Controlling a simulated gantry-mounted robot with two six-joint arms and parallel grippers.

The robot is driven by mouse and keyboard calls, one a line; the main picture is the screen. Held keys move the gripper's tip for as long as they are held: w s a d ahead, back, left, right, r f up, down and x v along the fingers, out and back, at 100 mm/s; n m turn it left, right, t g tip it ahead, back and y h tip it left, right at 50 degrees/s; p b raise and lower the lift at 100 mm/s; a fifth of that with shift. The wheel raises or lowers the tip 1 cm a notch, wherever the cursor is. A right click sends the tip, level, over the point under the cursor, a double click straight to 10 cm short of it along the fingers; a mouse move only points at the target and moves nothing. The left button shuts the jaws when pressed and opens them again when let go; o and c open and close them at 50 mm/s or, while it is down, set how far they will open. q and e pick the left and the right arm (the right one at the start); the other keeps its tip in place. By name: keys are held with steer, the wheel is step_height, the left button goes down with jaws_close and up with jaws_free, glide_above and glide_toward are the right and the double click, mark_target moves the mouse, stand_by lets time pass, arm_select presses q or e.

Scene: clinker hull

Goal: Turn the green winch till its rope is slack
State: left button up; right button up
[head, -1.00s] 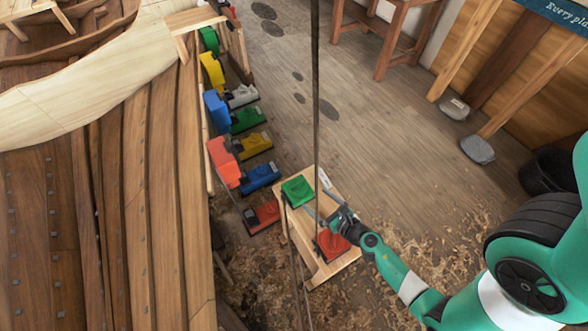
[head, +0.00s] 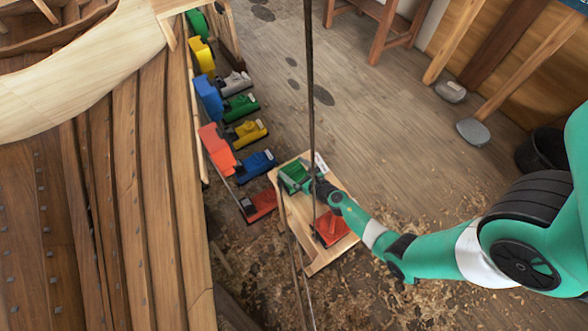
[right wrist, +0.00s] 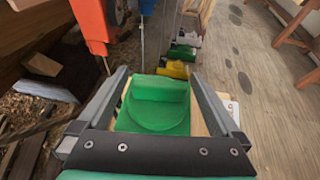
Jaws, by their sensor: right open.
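The green winch (head: 290,172) sits at the far end of a small wooden bench (head: 318,264). In the right wrist view the green winch (right wrist: 155,115) shows a round disc with a raised bar across it. My right gripper (head: 300,182) is over the green winch. It is open in the right wrist view (right wrist: 160,76), one finger on each side of the bar, with gaps visible. I cannot tell which rope belongs to the green winch or how tight it is. My left gripper is not in view.
A red winch (head: 331,230) sits on the same bench, with a dark upright line (head: 310,90) running past it. Several coloured blocks line the wooden hull (head: 120,220) at left.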

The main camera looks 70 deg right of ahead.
steer(key=c, duration=1.2)
steer(key=n+y+b, duration=0.1)
steer(key=n+y, duration=0.1)
steer(key=n+t+y+b, duration=0.1)
steer(key=n+y, duration=0.1)
steer(key=shift+d+f+t+y, duration=0.1)
steer(key=shift+d+t+y, duration=0.05)
steer(key=shift+t+y, duration=0.2)
steer(key=shift+n+y+b, duration=1.45)
steer(key=shift+n+y, duration=0.35)
steer(key=shift+y, duration=0.25)
